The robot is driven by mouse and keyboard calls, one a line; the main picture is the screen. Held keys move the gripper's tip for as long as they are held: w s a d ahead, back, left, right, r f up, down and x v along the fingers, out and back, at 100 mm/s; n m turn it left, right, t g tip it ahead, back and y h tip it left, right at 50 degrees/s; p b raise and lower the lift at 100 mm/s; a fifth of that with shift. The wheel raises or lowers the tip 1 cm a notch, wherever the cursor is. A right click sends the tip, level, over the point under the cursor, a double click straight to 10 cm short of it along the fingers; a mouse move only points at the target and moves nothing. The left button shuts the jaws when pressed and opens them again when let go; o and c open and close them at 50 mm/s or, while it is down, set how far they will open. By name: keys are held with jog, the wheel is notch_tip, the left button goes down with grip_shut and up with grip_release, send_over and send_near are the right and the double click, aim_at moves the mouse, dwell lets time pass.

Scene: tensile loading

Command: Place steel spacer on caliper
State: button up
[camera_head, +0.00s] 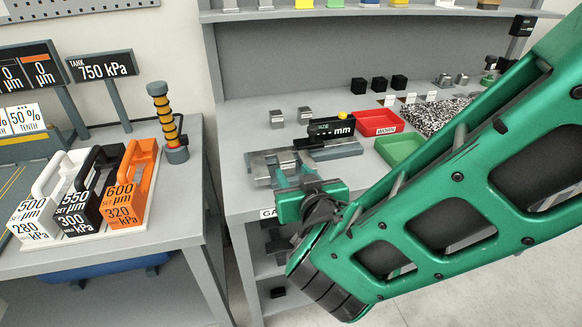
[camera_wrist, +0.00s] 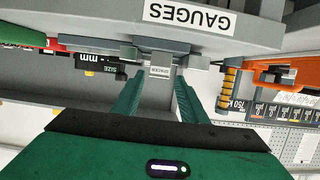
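The steel spacer (camera_wrist: 160,72) is a small grey block with a white label, seen in the wrist view between and just beyond my green fingertips. My gripper (camera_wrist: 158,82) looks open around it, with a narrow gap on each side; contact is hard to judge. The caliper (camera_head: 338,151) is a grey bar with a black "mm" display (camera_head: 331,128) on the bench in the head view. In the head view my gripper (camera_head: 295,172) is at the caliper's left end, where the spacer cannot be made out clearly.
Two steel blocks (camera_head: 304,115) stand behind the caliper. A red tray (camera_head: 376,122) and a green tray (camera_head: 400,148) lie to its right. The GAUGES bench edge (camera_wrist: 205,38) is close to my gripper.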

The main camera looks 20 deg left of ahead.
jog(key=v, duration=0.3)
jog(key=shift+s+d, duration=0.1)
jog(key=shift+s, duration=0.15)
